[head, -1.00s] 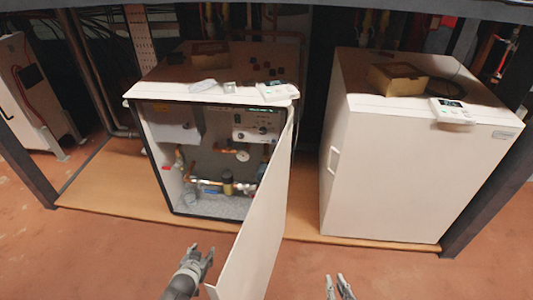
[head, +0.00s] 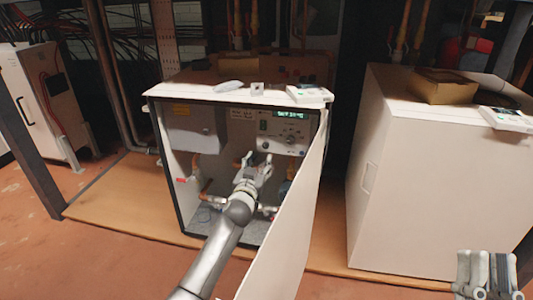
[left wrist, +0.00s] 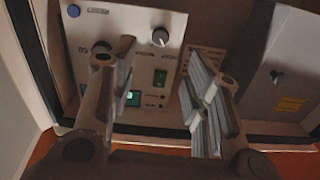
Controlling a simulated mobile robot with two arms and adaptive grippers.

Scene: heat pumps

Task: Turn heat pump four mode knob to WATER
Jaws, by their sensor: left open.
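Inside the open white heat pump cabinet (head: 250,98), a pale control panel (head: 283,131) has a lit green display (head: 290,115) and a round knob (head: 291,139). Its labels are too small to read, so I cannot confirm WATER or the knob's setting. My left gripper (head: 254,168) is open and empty, just below and in front of the panel. In the left wrist view the panel appears upside down, with a silver knob (left wrist: 160,37) between the open fingers; a finger partly hides another knob (left wrist: 101,47). My right gripper (head: 486,276) is at the bottom right, away from the cabinet.
The open door (head: 290,225) stands just right of my left arm. Pipes lie below the panel inside. A closed white unit (head: 420,190) stands to the right. A cardboard box (head: 445,87) and a small controller (head: 505,118) are on top of it.

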